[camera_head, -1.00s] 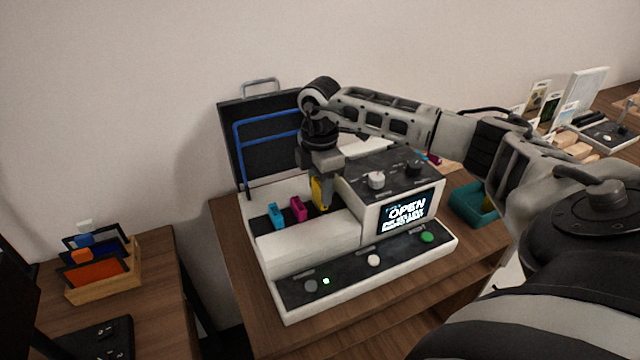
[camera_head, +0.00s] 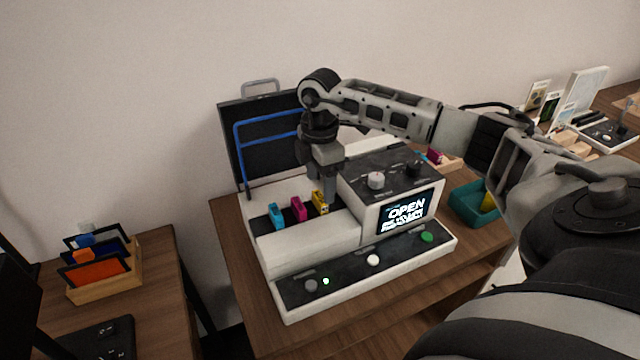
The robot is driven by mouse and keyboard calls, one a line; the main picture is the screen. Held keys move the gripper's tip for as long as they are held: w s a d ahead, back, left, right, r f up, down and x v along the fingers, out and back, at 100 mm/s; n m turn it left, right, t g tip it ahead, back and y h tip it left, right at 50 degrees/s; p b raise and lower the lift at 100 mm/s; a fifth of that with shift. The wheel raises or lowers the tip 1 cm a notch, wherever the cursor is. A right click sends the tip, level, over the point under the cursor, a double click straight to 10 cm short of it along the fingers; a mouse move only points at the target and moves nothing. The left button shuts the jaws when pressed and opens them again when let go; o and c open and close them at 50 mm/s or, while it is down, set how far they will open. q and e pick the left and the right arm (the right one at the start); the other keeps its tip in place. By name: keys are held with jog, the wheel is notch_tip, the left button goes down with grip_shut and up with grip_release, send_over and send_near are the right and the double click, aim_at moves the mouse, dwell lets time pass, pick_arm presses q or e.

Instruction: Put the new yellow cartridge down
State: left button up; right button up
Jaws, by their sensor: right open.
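The yellow cartridge (camera_head: 319,201) stands in the open printer (camera_head: 310,243), at the right end of a row with the magenta cartridge (camera_head: 298,208) and the cyan cartridge (camera_head: 276,215). My right gripper (camera_head: 328,200) is open, pointing down right at the yellow cartridge, on its right side. Its fingers partly overlap the cartridge in the picture, and I cannot tell whether they touch it. The printer's lid (camera_head: 262,115) is raised, and its screen (camera_head: 405,214) reads OPEN. My left gripper does not show.
A teal bin (camera_head: 466,206) with a yellow thing in it stands right of the printer. A wooden holder (camera_head: 105,285) with dark and orange panels stands on the left table. The raised lid and blue bar (camera_head: 240,160) are close behind my right gripper.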

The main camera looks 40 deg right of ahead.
aim_at(320, 197)
notch_tip(320, 197, up, 11)
jog(key=shift+f, duration=0.15)
dwell(0.5)
